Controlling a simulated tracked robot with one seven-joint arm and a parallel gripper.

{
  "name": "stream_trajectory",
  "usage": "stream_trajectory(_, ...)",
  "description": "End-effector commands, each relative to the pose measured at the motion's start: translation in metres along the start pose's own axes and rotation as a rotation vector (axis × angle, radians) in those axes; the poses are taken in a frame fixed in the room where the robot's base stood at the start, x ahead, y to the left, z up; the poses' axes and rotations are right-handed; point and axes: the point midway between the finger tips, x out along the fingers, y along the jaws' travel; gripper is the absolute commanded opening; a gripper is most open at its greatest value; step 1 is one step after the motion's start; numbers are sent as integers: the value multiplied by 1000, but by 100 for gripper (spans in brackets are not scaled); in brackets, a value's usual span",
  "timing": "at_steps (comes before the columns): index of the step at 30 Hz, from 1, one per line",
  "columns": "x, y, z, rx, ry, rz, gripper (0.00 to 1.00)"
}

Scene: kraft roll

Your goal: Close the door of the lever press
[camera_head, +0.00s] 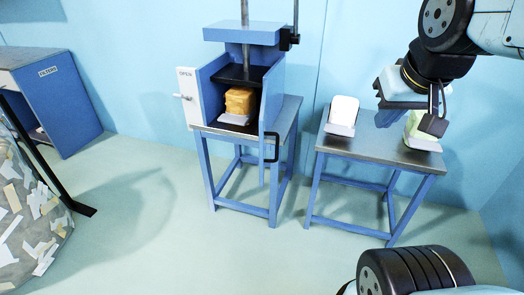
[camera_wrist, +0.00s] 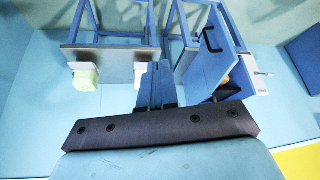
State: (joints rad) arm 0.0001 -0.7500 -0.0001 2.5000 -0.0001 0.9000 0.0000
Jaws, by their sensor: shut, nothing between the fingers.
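The lever press (camera_head: 243,36) stands on a blue-legged table, its front chamber open. Its blue door (camera_head: 271,112) is swung open on the right and seen nearly edge-on, with a black handle (camera_head: 272,147) low on it. In the wrist view the door (camera_wrist: 208,62) and its handle (camera_wrist: 212,40) also show. A brown block sits inside the chamber (camera_head: 239,101). My gripper (camera_head: 381,90) is up at the right, over the second table and apart from the door. In the wrist view its two blue fingers (camera_wrist: 160,68) are together and empty.
A small table (camera_head: 360,150) right of the press holds a white item (camera_head: 342,112) and a pale green item (camera_head: 418,128). A white panel marked OPEN (camera_head: 187,97) with a knob is at the press's left. A blue cabinet (camera_head: 60,105) stands far left. Floor in front is clear.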

Motion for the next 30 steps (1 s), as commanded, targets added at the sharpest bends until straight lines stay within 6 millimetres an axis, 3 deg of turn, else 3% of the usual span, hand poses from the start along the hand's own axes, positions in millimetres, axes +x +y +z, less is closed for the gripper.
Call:
stream_trajectory(9, 1, 0, -1, 3, -4, -1, 0)
stream_trajectory(14, 12, -4, -4, 40, -61, -17, 0)
stream_trajectory(17, 27, -3, -9, 87, -132, -40, 0)
stream_trajectory(30, 111, -29, -26, 394, -506, -185, 0)
